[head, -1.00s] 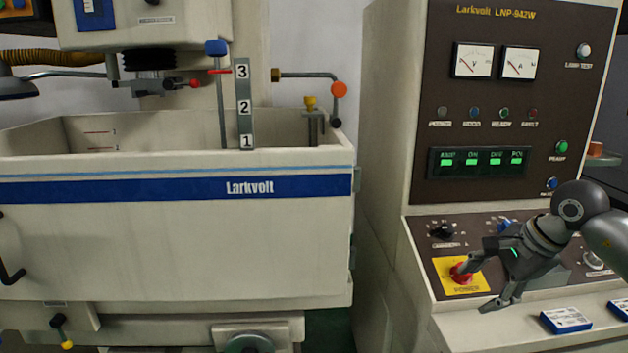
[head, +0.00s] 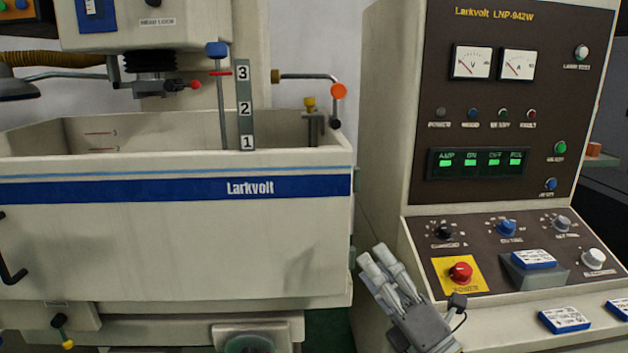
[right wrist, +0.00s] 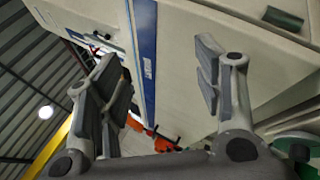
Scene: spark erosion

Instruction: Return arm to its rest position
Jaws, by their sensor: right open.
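My right gripper (head: 381,262) is in the lower middle of the head view, in front of the gap between the tank and the control cabinet. Its fingers point up and to the left. In the right wrist view the two fingers (right wrist: 160,90) stand well apart with nothing between them, so it is open and empty. The red power knob (head: 461,272) on its yellow plate is to the right of the gripper and apart from it. My left gripper is in neither view.
The Larkvolt tank (head: 150,245) fills the left. The control cabinet (head: 384,120) stands at the right with its sloped panel. Blue-and-white boxes (head: 565,319) lie on the ledge, and another (head: 533,259) rests on a grey block. The tank's blue stripe shows in the right wrist view (right wrist: 146,60).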

